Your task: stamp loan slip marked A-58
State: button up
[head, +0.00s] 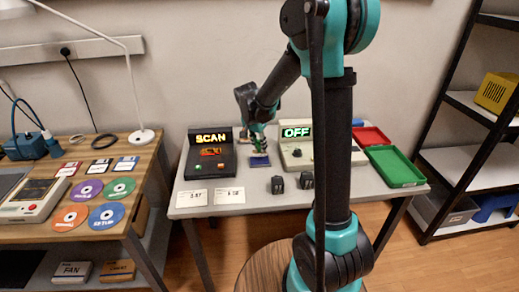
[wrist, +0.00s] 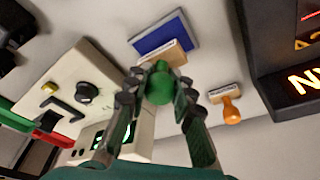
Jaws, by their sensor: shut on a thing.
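My gripper (wrist: 160,95) is shut on a green-handled stamp (wrist: 160,84), whose wooden base shows beyond the fingers. The stamp's base overlaps the edge of a blue ink pad (wrist: 163,32) in the wrist view; I cannot tell whether they touch. In the head view my gripper (head: 257,142) is over the ink pad (head: 259,161) at the back of the grey table. Two white slips lie at the table's front left: a left slip (head: 192,199) and a right slip (head: 229,197). Their print is small; the right one seems to end in 58.
An orange-handled stamp (wrist: 230,108) stands apart on the table. A dark SCAN box (head: 210,155) is left of the pad; a pale OFF device (head: 297,150) is right. Two small black blocks (head: 278,185) sit in front. Red (head: 371,137) and green trays (head: 396,167) are at right.

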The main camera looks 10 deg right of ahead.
jog(key=shift+r, duration=2.2)
